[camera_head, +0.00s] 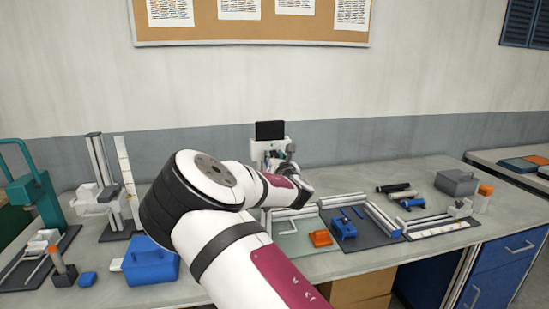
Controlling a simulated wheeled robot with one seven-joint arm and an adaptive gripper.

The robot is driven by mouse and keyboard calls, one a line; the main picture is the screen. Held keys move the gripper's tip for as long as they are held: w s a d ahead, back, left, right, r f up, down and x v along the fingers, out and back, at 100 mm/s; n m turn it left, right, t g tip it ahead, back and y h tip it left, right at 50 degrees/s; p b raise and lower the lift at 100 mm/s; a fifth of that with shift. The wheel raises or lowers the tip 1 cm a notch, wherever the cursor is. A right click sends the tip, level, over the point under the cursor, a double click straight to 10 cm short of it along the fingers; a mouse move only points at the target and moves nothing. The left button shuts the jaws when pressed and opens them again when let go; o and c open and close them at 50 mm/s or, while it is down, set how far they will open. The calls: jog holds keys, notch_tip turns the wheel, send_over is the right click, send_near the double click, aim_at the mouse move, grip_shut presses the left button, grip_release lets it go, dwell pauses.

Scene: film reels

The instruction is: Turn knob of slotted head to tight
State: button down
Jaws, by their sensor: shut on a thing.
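My arm reaches from the front middle over the bench, and its wrist bends towards a pale upright device (256,150) with a dark panel (270,130) at the back of the bench. My gripper (275,161) is small and partly covered by my wrist, at the front of this device. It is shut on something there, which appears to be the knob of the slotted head. The knob itself and its slot are hidden or too small to make out, so I cannot tell how it is turned.
Left of my arm are a teal press (30,185), a pale column stand (100,170) and a blue box (150,264). To the right are a tray with a blue part (343,229), an orange block (320,238), dark cylinders (393,188) and a grey box (456,182).

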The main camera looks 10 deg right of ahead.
jog(key=m+p, duration=0.1)
jog(key=m, duration=0.4)
jog(key=shift+r, duration=0.15)
jog(key=m, duration=0.4)
jog(key=shift+d+m, duration=0.1)
jog(key=shift+m, duration=0.2)
jog(key=m, duration=0.4)
jog(key=shift+m, duration=0.3)
jog(key=m, duration=0.4)
jog(key=shift+b, duration=0.3)
jog(key=m+b, duration=0.1)
jog(key=m, duration=0.3)
jog(key=shift+f, duration=0.2)
jog(key=m+b, duration=0.2)
jog(key=m, duration=0.2)
jog(key=shift+m, duration=0.3)
jog(key=shift+f+m+b, duration=0.1)
jog(key=shift+m+b, duration=2.15)
jog(key=shift+m, duration=1.75)
